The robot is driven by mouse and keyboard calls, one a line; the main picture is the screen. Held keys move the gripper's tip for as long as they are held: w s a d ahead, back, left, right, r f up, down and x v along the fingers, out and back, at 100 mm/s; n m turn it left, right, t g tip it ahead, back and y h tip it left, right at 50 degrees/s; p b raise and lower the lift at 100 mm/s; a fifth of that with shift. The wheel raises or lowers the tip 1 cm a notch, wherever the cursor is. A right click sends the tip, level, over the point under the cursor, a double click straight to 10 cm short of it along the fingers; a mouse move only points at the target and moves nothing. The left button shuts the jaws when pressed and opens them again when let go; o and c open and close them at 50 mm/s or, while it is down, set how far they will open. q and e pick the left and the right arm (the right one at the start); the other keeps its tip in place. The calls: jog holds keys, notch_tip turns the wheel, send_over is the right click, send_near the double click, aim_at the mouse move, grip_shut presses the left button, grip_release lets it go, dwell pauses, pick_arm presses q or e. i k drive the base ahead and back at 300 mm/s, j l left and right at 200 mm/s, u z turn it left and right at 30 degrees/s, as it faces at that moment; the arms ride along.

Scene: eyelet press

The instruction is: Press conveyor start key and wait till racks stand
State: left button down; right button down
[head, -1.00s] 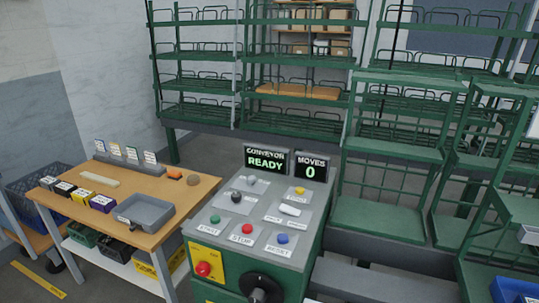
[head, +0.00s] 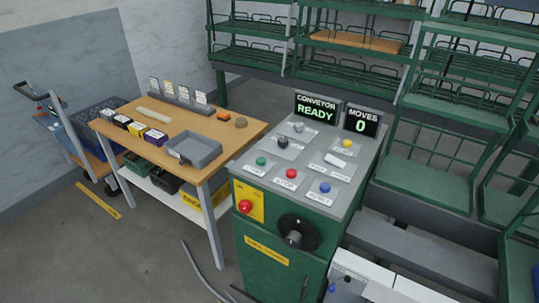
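The green control console (head: 275,262) stands in the middle of the head view. On its grey sloped top are a green start key (head: 261,161), a red stop key (head: 291,174) and a blue reset key (head: 325,188). The conveyor display (head: 317,109) reads READY and the moves display (head: 361,121) reads 0. The green racks (head: 440,147) stand behind and to the right of the console.
A wooden table (head: 247,134) left of the console holds a grey tray (head: 205,151), small boxes and a card stand. A red emergency knob (head: 245,207) and a black rotary handle (head: 297,232) are on the console front. A cart (head: 72,135) stands far left. Floor at lower left is mostly clear.

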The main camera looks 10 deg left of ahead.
aim_at(261, 161)
jog(key=i+j+z, duration=0.1)
jog(key=j, duration=0.3)
jog(key=i+j+z, duration=0.1)
jog(key=i+j, duration=0.15)
jog(key=j, duration=0.2)
jog(key=i+j+z, duration=0.1)
jog(key=j, duration=0.35)
jog(key=i+j+z, duration=0.1)
jog(key=j, duration=0.35)
jog(key=i+j+z, duration=0.1)
jog(key=j, duration=0.4)
jog(key=i+j+z, duration=0.1)
jog(key=j, duration=0.35)
jog(key=i, duration=0.05)
